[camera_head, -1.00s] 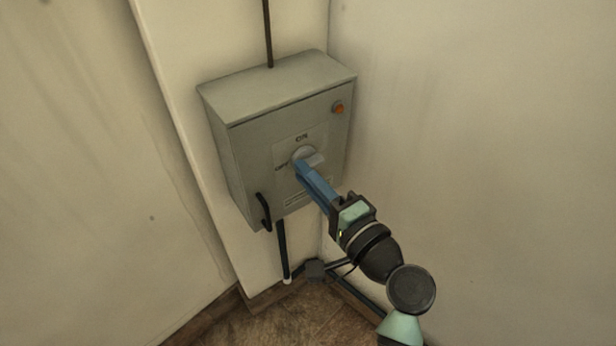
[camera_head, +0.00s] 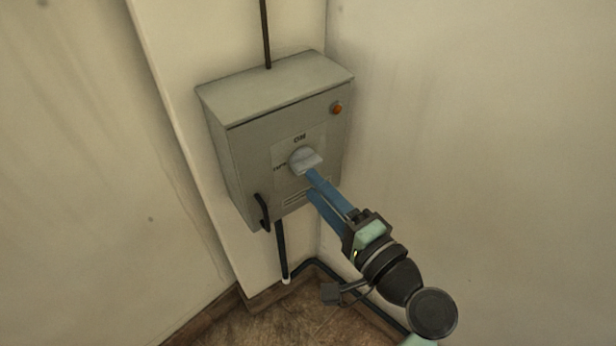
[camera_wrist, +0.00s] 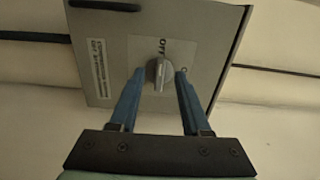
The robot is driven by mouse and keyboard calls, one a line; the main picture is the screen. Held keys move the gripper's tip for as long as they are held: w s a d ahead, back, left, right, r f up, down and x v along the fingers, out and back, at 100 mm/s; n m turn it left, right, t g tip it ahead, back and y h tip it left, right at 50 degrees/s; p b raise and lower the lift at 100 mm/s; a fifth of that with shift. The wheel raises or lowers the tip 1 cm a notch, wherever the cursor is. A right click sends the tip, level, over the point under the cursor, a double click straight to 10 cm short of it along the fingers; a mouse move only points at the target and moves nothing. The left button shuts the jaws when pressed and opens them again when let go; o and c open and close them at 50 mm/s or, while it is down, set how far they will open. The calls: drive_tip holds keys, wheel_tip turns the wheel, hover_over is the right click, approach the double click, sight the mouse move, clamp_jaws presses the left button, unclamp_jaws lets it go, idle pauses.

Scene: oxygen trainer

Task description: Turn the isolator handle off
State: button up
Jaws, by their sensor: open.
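The isolator handle (camera_head: 305,160) is a pale grey knob with a raised bar on the front of a grey box (camera_head: 235,160). In the head view an ON label stands above it and an OFF label at its left; the bar lies roughly sideways, in line with OFF. In the wrist view the handle (camera_wrist: 158,75) has its bar upright, with OFF just above it and the other label at its right. My gripper (camera_head: 311,183) has blue fingers, open and empty, just in front of and below the handle. In the wrist view its fingertips (camera_wrist: 160,72) appear on either side of the handle, with gaps.
The box has a black door handle (camera_head: 263,212) at lower left and an orange lamp (camera_head: 336,108) at upper right. A conduit (camera_head: 282,250) runs down from it to the floor. Walls close in on both sides; free room lies in front.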

drive_tip(key=v, duration=0.9)
drive_tip(key=shift+s+p, duration=0.15)
drive_tip(key=shift+p, duration=0.15)
drive_tip(key=shift+d, duration=0.1)
